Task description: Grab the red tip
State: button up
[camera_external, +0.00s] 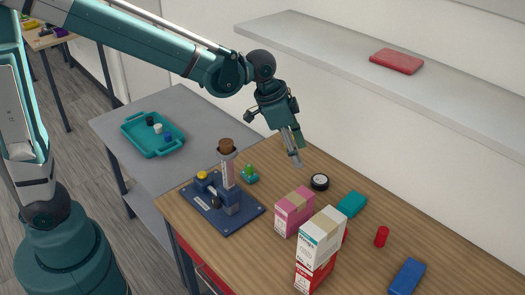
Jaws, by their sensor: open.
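A small red cylinder (381,237), which looks like the red tip, stands upright on the wooden table at the right. My gripper (293,154) is open and empty, pointing down above the back of the table. It is up and to the left of the red cylinder, well apart from it. The two fingers overlap in this view, so the gap between them is hard to see.
Pink (294,212) and red-white cartons (319,243) stand left of the red cylinder. A teal block (351,204), a black-white roll (319,182) and a blue box (407,277) are nearby. A blue-based press (223,207) stands left. A shelf (450,97) runs behind.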

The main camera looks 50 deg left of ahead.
jog(key=d+f+m+g+p, duration=0.1)
jog(key=d+f+p, duration=0.1)
jog(key=d, duration=0.4)
jog(key=d+f+m+p, duration=0.2)
jog(key=d+f, duration=0.3)
jog(key=d, duration=0.1)
jog(key=d+f+m+g+y+p, duration=0.1)
jog(key=d+f+p, duration=0.1)
jog(key=d+f, duration=0.2)
jog(key=shift+w+d+f+m+g, duration=0.1)
jog(key=shift+w+d+m+g, duration=0.1)
jog(key=shift+d, duration=0.4)
jog(key=shift+w+d+f+m+g, duration=0.1)
jog(key=shift+w+d+m, duration=0.1)
jog(key=shift+d, duration=0.4)
jog(key=shift+s+d+f+p, duration=0.2)
jog(key=shift+d+f+p, duration=0.1)
jog(key=shift+d+f, duration=0.15)
jog(key=shift+d, duration=0.1)
jog(key=shift+f, duration=0.2)
jog(key=shift+d+f, duration=0.1)
jog(key=shift+f, duration=1.05)
jog(key=shift+f, duration=0.15)
jog(key=shift+d+f, duration=0.2)
jog(key=shift+f, duration=2.25)
jog(key=shift+c, duration=0.5)
